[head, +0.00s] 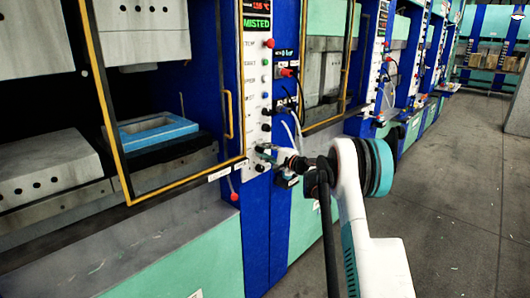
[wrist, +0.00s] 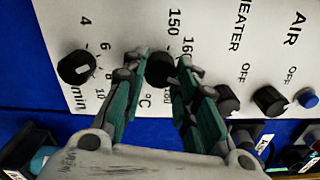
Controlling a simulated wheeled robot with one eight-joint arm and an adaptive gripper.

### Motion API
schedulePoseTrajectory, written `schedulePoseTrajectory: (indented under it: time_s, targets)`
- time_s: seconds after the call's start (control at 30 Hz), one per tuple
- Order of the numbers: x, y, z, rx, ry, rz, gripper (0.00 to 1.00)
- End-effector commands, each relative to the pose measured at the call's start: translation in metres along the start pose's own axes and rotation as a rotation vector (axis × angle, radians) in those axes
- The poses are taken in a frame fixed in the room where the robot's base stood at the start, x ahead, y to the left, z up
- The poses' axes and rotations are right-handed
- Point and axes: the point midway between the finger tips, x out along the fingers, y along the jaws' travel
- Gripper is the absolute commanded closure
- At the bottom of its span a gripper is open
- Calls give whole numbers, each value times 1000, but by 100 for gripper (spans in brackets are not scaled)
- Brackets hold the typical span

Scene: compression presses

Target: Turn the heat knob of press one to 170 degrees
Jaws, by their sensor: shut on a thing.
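The heat knob (wrist: 160,68) is a black round knob on the white control panel, with a °C scale around it. The marks 150 and 160 are readable; other marks are partly covered by the fingers. My gripper (wrist: 158,75) has one green-padded finger on each side of the knob and is shut on it. The knob's pointer line cannot be made out. In the head view my gripper (head: 268,152) reaches the lower part of the white panel (head: 256,95) of the nearest press. The knob is hidden there.
A timer knob (wrist: 77,68) marked min sits left of the heat knob. The HEATER knob (wrist: 226,99), AIR knob (wrist: 269,101) and a blue button (wrist: 306,97) sit to the right. A red display (head: 258,6) tops the panel. Open floor (head: 450,190) lies right of my arm.

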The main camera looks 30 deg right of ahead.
Motion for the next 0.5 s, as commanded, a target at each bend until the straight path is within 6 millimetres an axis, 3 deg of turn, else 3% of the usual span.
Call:
schedulePoseTrajectory:
  time_s: [0.5]
  targets:
    - [-1,1,-1,67,2,1,97]
